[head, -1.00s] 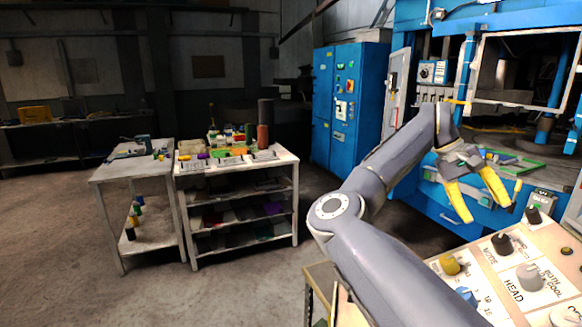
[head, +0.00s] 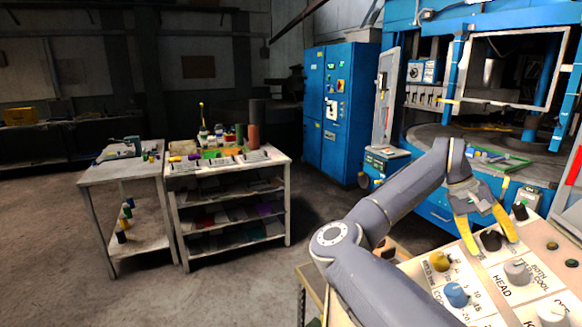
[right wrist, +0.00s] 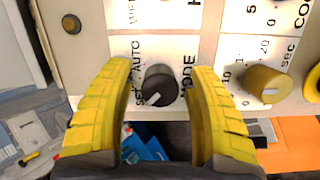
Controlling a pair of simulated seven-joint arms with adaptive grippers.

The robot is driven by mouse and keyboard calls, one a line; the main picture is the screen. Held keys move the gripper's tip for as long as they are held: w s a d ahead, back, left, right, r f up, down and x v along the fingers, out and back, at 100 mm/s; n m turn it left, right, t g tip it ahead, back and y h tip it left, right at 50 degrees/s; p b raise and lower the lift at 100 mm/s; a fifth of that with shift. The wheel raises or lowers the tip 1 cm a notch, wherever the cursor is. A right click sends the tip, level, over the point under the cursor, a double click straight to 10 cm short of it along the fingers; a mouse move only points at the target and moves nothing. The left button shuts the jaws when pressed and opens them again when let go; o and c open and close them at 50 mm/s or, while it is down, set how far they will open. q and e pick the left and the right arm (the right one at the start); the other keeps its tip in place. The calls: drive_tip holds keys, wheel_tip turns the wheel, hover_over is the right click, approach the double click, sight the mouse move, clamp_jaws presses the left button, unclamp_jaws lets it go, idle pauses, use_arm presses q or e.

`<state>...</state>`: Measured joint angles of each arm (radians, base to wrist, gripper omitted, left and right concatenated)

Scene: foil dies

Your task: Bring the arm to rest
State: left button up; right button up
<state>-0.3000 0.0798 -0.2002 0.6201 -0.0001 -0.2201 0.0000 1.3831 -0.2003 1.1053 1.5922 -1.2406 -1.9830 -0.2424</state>
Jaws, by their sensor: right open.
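My right arm reaches in from the bottom of the head view. Its gripper (head: 491,237) has yellow fingers, open and spread around the black MODE knob (head: 490,240) on the control panel (head: 500,305). In the right wrist view the same knob (right wrist: 159,84) sits between the open fingertips (right wrist: 158,80), with no finger seen pressing on it. Its pale mark points to the lower left, toward the SET lettering. My left gripper is in neither view.
A yellow knob (head: 437,261) and a blue knob (head: 456,294) stand beside it on the panel. The blue press (head: 440,70) is behind. A shelf cart (head: 228,180) and a side table (head: 118,178) stand at left, with open floor in front.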

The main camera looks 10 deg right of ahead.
drive_tip(key=m, duration=0.4)
drive_tip(key=shift+t+y, duration=0.3)
drive_tip(key=shift+y, duration=0.1)
drive_tip(key=m, duration=0.4)
drive_tip(key=shift+t, duration=0.4)
drive_tip(key=m, duration=0.4)
drive_tip(key=shift+w+f+t+y, duration=0.1)
drive_tip(key=shift+t+y, duration=0.2)
drive_tip(key=shift+t, duration=0.1)
drive_tip(key=shift+m+t, duration=0.4)
drive_tip(key=shift+m, duration=1.4)
